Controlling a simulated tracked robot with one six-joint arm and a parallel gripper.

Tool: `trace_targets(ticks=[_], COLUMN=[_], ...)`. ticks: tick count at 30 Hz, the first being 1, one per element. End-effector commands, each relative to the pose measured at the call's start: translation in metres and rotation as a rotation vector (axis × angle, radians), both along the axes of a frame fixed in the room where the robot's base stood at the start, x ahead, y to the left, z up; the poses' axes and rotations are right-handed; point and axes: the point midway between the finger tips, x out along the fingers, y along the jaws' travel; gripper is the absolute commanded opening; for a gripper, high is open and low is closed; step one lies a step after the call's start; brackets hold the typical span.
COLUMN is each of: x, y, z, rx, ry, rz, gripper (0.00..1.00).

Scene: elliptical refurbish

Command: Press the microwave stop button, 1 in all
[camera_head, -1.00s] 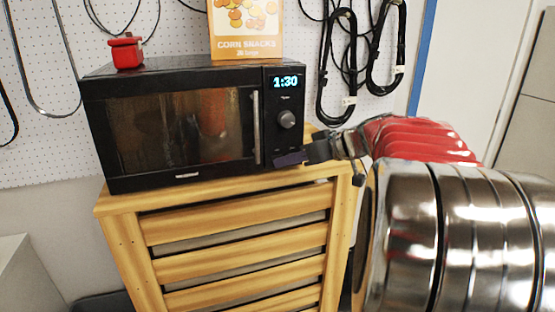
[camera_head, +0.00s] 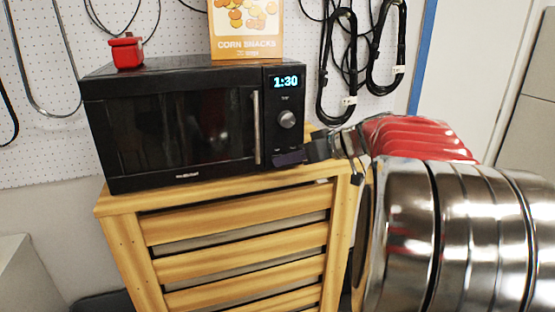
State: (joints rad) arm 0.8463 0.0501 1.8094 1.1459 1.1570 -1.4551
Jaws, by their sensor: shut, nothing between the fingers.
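A black microwave (camera_head: 170,125) stands on a slatted wooden stand, its door shut. Its display (camera_head: 285,82) reads 1:30 in blue, with a round knob (camera_head: 286,119) below it. My gripper (camera_head: 290,158) is shut and empty, its tips at the lower part of the control panel, below the knob. The tips cover that part of the panel, so the stop button is hidden or cannot be made out. The tips look close to or touching the panel. The door window is dark.
A red pot (camera_head: 127,50) and a corn snacks box (camera_head: 246,28) stand on top of the microwave. The wooden stand (camera_head: 230,230) is below it. Black cables (camera_head: 338,70) hang on the white pegboard (camera_head: 180,40) behind.

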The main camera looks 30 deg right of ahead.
Motion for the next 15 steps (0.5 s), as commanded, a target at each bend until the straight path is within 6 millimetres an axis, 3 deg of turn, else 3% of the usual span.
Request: trace_targets(ticks=[15], x=[-0.014], y=[0.004], z=[0.0], rx=[0.0], ry=[0.0], rz=[0.0], gripper=[0.0])
